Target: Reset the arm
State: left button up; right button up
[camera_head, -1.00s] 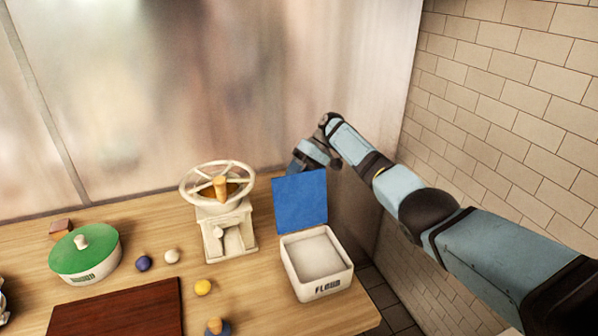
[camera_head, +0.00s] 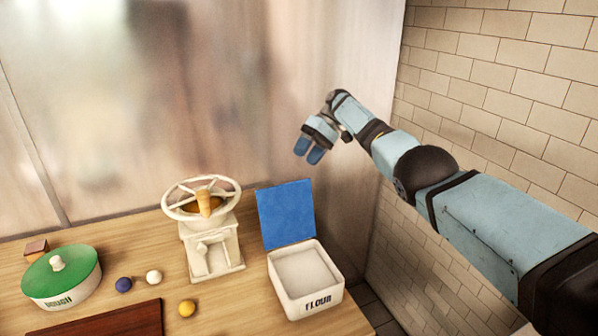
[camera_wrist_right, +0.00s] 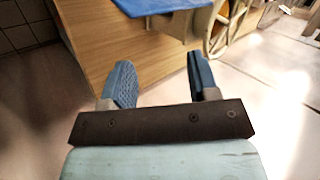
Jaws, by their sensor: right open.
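My right arm (camera_head: 462,228) reaches in from the right edge of the head view. My right gripper (camera_head: 308,158) hangs in the air behind and above the blue lid of the flour box, with its blue fingers pointing down. In the right wrist view the two blue fingers (camera_wrist_right: 158,88) stand apart with nothing between them. The wooden side of the table (camera_wrist_right: 130,65) and the floor show beyond them. My left gripper is not in view.
A white flour box (camera_head: 306,309) with its blue lid (camera_head: 286,213) raised stands at the table's right end. A white hand mill (camera_head: 210,240) with a wheel stands beside it. A green-lidded dough pot (camera_head: 62,275), several small balls and a dark board (camera_head: 110,322) lie left. A brick wall (camera_head: 500,100) bounds the right.

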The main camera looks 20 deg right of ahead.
jog(key=shift+d+r, duration=0.35)
